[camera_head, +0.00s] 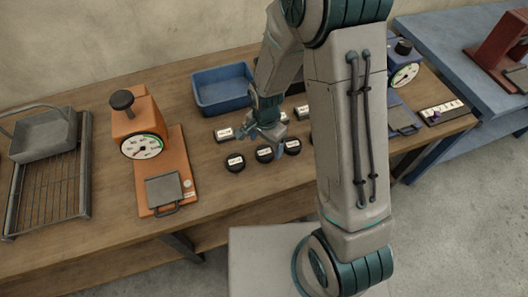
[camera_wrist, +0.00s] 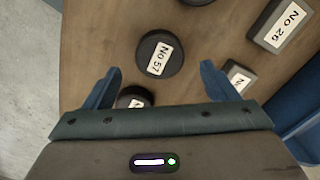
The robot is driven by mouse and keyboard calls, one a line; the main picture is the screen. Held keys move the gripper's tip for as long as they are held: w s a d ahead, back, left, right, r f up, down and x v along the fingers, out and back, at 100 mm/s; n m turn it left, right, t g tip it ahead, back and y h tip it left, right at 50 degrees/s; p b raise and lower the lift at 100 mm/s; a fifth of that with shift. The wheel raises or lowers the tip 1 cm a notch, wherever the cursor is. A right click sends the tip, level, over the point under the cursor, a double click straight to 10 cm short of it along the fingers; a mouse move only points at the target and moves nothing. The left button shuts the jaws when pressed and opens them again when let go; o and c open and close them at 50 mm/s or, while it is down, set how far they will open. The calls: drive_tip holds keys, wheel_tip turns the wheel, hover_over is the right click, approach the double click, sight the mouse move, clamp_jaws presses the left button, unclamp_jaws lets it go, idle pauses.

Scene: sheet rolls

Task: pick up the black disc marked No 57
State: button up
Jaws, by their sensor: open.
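The black disc marked No 57 (camera_wrist: 150,68) lies flat on the wooden table, its white label facing up, in the upper middle of the wrist view. In the head view it appears to be the middle disc (camera_head: 264,155) of a row of three, though its label is too small to read there. My gripper (camera_wrist: 160,67) is open and empty, its blue fingers spread on either side of the disc in the picture. It hangs above the table, and I cannot tell the exact height. In the head view my gripper (camera_head: 268,133) is just behind the row.
Another black disc (camera_wrist: 135,93) is partly hidden by my gripper. A block marked No 25 (camera_wrist: 284,27) and another block (camera_wrist: 236,78) lie to the right. A blue bin (camera_head: 222,90), an orange scale (camera_head: 137,122) and a wire rack (camera_head: 50,185) stand on the table (camera_head: 110,220).

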sight(265, 151)
drive_tip(key=shift+s+a+f, duration=0.1)
drive_tip(key=shift+f, duration=1.4)
drive_tip(key=shift+c, duration=0.3)
drive_tip(key=c, duration=1)
drive_tip(key=shift+c, duration=0.2)
drive_tip(key=shift+r, duration=0.15)
